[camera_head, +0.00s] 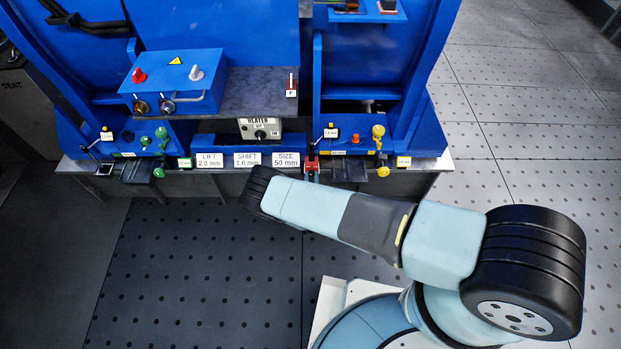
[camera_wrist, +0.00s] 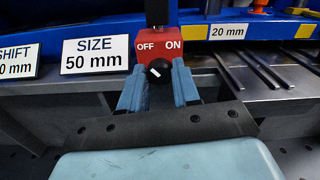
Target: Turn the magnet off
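The red switch box (camera_wrist: 180,40) is in the upper middle of the wrist view, with OFF at its left and ON at its right. Its black knob (camera_wrist: 154,77) has a white mark slanting up and left, toward OFF. My gripper (camera_wrist: 159,80) has its two blue fingers on either side of the knob. The fingertips are very close to the knob; I cannot tell whether they touch it. In the head view the red switch box (camera_head: 311,157) is small, at the front edge of the blue machine.
Left of the switch are the SIZE label (camera_head: 286,160), the SHIFT label (camera_head: 247,160) and the LIFT label (camera_head: 209,161). A heater box (camera_head: 260,129) stands behind them. A blue control box (camera_head: 175,80) sits higher at the left. Metal rods (camera_wrist: 262,70) lie right of the switch.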

